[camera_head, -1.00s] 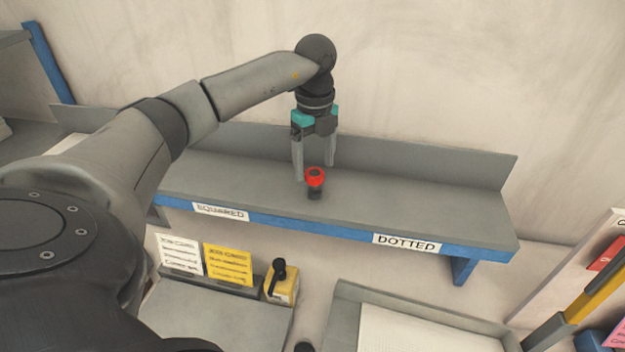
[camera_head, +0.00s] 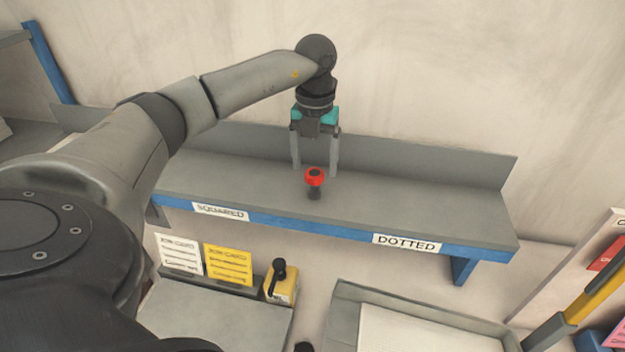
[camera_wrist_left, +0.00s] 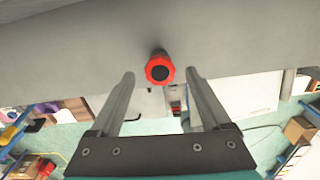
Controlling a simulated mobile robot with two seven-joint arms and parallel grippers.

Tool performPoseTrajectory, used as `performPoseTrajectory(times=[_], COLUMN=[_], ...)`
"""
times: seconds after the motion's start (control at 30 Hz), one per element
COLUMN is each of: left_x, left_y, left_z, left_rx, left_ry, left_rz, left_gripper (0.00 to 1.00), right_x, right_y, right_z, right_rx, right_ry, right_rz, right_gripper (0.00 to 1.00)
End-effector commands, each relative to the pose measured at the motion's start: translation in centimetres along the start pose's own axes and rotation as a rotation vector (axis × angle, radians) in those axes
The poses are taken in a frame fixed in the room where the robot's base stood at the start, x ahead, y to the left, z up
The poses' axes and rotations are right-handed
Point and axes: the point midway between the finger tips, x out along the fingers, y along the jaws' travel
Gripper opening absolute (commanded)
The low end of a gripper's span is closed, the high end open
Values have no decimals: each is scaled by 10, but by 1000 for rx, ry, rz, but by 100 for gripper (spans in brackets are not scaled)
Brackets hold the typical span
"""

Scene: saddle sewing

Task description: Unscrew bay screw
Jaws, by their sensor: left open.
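The bay screw (camera_head: 314,178) has a red knob on a dark stem and stands upright on the grey shelf (camera_head: 420,195). My left gripper (camera_head: 317,172) hangs over the shelf, fingers pointing down and apart, just behind the red knob in the head view. In the left wrist view the red knob (camera_wrist_left: 160,68) shows beyond the fingertips, roughly midway between the two fingers (camera_wrist_left: 160,76). The fingers do not appear to touch it. My right gripper is not in view.
The shelf has a blue front edge with labels "SQUARED" (camera_head: 221,212) and "DOTTED" (camera_head: 406,243), and a raised back panel. Below it are white and yellow cards (camera_head: 228,265), a yellow block with a black lever (camera_head: 281,283), and a grey tray (camera_head: 345,318). The shelf right of the screw is clear.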

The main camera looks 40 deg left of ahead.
Motion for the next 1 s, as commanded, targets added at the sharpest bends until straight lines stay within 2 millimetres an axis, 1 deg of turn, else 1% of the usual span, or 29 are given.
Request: performPoseTrajectory(times=[0.1,0.2,0.57,0.67,1.0], left_x=[0,0,0,5,32], left_y=[0,0,0,0,0], left_z=[0,0,0,0,0], left_rx=[119,181,199,199,198], left_ry=[-1,-1,-1,0,0], left_rz=[0,0,0,0,0], left_gripper=[81,81,81,81,81], right_x=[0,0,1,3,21], right_y=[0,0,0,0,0], right_z=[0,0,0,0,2], right_rx=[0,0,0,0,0], right_ry=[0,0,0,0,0], right_rz=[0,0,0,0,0], right_gripper=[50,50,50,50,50])
